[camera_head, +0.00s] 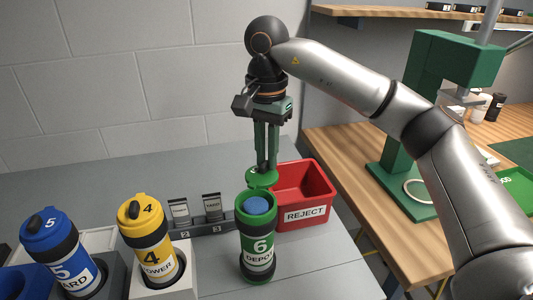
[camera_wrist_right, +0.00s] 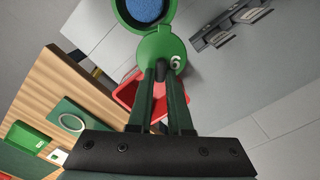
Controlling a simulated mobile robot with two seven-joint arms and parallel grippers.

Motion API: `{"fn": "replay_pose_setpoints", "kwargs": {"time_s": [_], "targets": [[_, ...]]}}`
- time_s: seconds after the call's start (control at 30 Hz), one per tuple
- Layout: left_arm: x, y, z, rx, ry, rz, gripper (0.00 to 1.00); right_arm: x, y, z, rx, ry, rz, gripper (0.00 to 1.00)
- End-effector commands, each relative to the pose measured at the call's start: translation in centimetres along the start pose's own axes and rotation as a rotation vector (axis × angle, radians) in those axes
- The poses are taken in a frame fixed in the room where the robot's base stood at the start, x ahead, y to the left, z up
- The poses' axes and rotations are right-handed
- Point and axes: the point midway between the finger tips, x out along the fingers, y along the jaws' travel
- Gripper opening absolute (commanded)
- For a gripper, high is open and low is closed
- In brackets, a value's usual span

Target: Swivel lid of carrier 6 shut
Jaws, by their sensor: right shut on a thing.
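Carrier 6 (camera_head: 257,246) is a green and black tube labelled "6 DEPOT", standing upright on the grey table in the head view. Its top is open and a blue round thing (camera_head: 257,206) shows inside; this also shows in the right wrist view (camera_wrist_right: 148,8). Its green lid (camera_head: 262,176) is swung out to the back of the rim. The lid, marked 6, shows in the right wrist view (camera_wrist_right: 158,48). My right gripper (camera_head: 266,165) points down, shut on the lid's dark knob (camera_wrist_right: 161,73). My left gripper is not in view.
A red REJECT bin (camera_head: 318,191) stands right behind carrier 6. Yellow carrier 4 (camera_head: 150,240) and blue carrier 5 (camera_head: 62,255) stand in holders to the left, lids on. A dark rack (camera_head: 200,228) with small cards lies behind. A green press (camera_head: 400,160) stands on the wooden bench at right.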

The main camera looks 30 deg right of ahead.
Motion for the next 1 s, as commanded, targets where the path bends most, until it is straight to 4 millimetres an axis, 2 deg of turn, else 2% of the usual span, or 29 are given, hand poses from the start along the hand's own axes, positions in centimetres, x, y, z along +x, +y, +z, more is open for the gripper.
{"fn": "replay_pose_setpoints", "kwargs": {"time_s": [0.63, 1.0], "targets": [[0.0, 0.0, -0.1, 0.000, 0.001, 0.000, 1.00, 0.0, 0.1, 0.0, 0.026, 0.000, -0.001, 0.00], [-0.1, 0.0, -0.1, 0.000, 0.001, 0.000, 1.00, 0.0, 1.4, 0.2, 0.251, 0.000, 0.001, 0.00]]}}
